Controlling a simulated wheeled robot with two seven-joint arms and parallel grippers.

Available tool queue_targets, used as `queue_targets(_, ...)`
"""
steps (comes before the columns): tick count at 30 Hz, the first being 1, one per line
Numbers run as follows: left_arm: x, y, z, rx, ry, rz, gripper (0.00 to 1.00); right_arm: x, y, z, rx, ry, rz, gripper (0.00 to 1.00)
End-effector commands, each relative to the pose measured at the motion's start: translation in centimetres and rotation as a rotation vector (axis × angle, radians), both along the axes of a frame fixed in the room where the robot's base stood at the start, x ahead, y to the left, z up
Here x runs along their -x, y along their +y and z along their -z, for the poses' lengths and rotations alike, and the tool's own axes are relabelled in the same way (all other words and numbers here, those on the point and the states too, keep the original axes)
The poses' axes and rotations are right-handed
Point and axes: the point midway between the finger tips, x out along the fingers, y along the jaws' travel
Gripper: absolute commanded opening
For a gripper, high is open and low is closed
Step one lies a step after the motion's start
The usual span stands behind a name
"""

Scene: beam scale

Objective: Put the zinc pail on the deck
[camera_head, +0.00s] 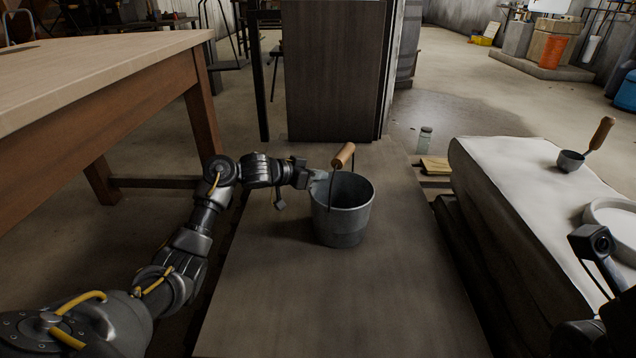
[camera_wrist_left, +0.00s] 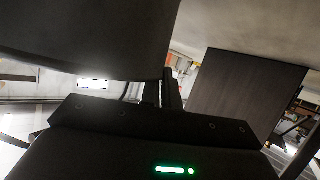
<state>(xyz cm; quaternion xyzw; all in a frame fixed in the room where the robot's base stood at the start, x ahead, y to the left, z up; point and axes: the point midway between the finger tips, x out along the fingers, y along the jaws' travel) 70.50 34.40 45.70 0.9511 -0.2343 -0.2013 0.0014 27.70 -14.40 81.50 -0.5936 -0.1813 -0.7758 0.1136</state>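The zinc pail (camera_head: 343,222) is grey and upright in the middle of the head view, with a wire bail and a wooden grip (camera_head: 343,156) standing above its rim. It is over the brown wooden deck (camera_head: 335,305); I cannot tell whether its base touches the boards. My left gripper (camera_head: 319,178) reaches in from the left, with its tips at the pail's left rim. How its fingers meet the rim is unclear. In the left wrist view, a large dark surface fills the upper left. Part of my right arm shows at the lower right; its fingertips are not visible.
A wooden table (camera_head: 105,70) stands at the left. A dark cabinet (camera_head: 333,70) rises behind the deck. A pale-topped block (camera_head: 520,190) at the right bears a small ladle (camera_head: 570,161) and a white dish (camera_head: 612,222). A jar (camera_head: 424,141) stands beyond. The near deck is clear.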

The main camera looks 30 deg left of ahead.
Motion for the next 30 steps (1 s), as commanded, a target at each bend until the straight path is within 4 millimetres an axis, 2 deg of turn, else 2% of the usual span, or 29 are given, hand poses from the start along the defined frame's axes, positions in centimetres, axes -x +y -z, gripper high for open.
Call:
queue_targets(12, -0.02, 0.07, 0.12, 0.002, -0.003, -0.002, 0.0, 0.0, -0.02, -0.21, -0.002, 0.0, 0.0, 0.36)
queue_targets(15, 0.01, 0.05, 0.26, 0.0, -0.001, -0.001, 0.17, -0.01, -0.02, -0.11, -0.002, 0.0, 0.0, 0.36)
queue_targets(17, 0.0, 0.04, 0.27, 0.0, -0.001, -0.001, 0.24, -0.01, -0.02, -0.11, -0.002, 0.0, 0.0, 0.36)
queue_targets(18, 0.0, 0.04, 0.27, 0.0, -0.001, -0.001, 0.25, 0.0, -0.03, -0.1, -0.002, 0.0, 0.0, 0.36)
queue_targets(27, 0.0, 0.05, -0.02, 0.0, -0.002, -0.001, 0.25, 0.0, -0.02, 0.01, -0.003, 0.0, -0.001, 0.36)
queue_targets(30, 0.92, 0.6, -0.64, -0.002, -0.001, -0.001, 0.25, 0.13, -0.04, -0.95, -0.005, -0.006, -0.002, 0.36)
